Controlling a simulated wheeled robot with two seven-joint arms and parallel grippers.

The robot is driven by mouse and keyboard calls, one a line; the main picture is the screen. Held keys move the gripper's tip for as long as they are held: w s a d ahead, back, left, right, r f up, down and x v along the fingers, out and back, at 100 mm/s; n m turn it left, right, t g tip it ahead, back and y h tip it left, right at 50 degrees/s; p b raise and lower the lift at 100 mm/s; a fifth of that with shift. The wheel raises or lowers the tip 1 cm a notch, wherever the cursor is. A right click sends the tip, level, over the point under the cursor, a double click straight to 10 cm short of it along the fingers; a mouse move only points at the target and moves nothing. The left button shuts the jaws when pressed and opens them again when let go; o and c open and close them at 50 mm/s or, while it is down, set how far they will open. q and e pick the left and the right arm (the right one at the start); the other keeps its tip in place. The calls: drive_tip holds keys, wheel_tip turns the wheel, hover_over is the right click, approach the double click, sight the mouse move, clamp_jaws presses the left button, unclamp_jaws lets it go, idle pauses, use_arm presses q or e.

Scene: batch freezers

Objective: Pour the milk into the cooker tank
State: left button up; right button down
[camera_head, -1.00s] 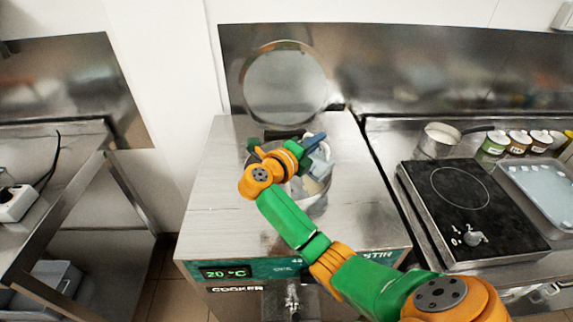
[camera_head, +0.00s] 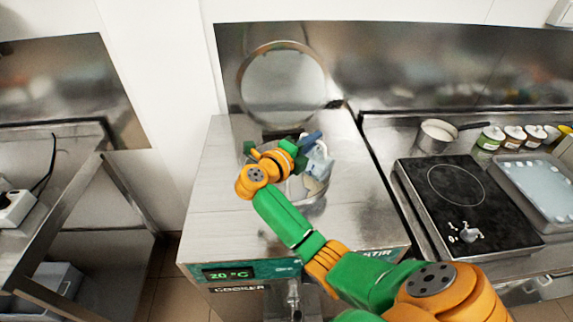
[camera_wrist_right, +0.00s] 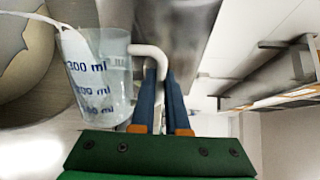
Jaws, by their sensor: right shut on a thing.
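The clear measuring jug (camera_head: 319,162) is over the round opening of the cooker tank (camera_head: 318,203) in the head view. In the right wrist view the jug (camera_wrist_right: 103,88) has blue ml marks and a white handle, and a white streak that looks like milk (camera_wrist_right: 62,24) runs across its rim to the left. My right gripper (camera_head: 310,140) is shut on the handle; its blue fingers (camera_wrist_right: 162,100) show on both sides of it. The tank's inside is largely hidden by my arm and the jug. My left gripper is out of view.
The tank's round lid (camera_head: 284,85) stands open against the back wall. The cooker's display (camera_head: 228,274) reads 20 °C. A black hot plate (camera_head: 455,195), a saucepan (camera_head: 437,137) and several small jars are at the right. The left part of the cooker top is clear.

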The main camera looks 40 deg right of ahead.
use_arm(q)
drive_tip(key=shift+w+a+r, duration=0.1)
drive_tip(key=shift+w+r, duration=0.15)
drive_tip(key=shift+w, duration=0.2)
use_arm(e)
drive_tip(key=shift+w+a+r+n, duration=0.15)
drive_tip(key=shift+w+r+n, duration=0.15)
drive_tip(key=shift+w+n, duration=0.25)
